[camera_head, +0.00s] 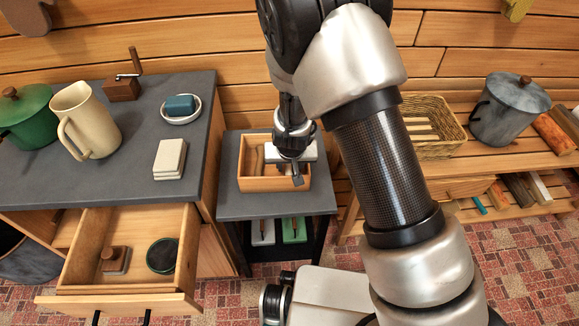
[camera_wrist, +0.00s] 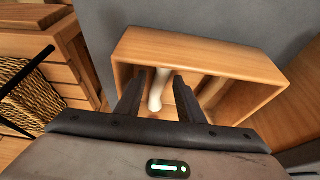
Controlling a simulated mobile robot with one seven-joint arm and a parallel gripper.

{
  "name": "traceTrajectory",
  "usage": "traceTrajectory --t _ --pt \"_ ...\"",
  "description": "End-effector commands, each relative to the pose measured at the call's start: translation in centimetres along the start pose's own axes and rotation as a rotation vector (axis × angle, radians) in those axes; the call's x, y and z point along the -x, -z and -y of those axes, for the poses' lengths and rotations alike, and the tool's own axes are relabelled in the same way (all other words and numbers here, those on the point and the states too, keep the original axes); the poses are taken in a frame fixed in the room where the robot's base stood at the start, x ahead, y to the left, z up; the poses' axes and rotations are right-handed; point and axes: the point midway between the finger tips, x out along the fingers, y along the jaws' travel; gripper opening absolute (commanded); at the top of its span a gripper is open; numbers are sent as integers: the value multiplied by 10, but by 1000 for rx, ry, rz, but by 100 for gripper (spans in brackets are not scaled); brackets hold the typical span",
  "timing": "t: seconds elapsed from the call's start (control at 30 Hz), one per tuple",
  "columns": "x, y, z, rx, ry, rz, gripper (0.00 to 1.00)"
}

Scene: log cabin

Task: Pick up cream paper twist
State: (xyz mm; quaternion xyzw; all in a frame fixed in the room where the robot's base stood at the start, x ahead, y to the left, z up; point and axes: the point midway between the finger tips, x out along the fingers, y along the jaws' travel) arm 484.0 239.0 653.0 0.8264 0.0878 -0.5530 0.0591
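The cream paper twist (camera_wrist: 157,92) lies in a small open wooden box (camera_wrist: 200,50), which also shows in the head view (camera_head: 275,184). In the wrist view the pale twist shows between the two dark fingers of my gripper (camera_wrist: 161,80). The fingers stand apart, one on each side of it, with their tips inside the box opening. I cannot tell whether they touch it. In the head view my gripper (camera_head: 297,174) is over the right part of the box and hides the twist.
A tan piece (camera_wrist: 211,90) lies in the box on the right. The box stands on a low grey-topped table (camera_head: 240,208). A taller counter (camera_head: 120,165) with an open drawer (camera_head: 135,255) is at left. A bench with a wicker basket (camera_head: 435,125) and grey pot (camera_head: 508,108) is at right.

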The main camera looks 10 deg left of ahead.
Motion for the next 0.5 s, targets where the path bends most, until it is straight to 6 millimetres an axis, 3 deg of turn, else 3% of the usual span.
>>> traceTrajectory --t 0.2,0.4,0.5 --pt "-2 1 0 -1 0 -1 34" --pt "-1 1 0 0 0 -1 3" --pt "-1 1 0 0 0 -1 3"
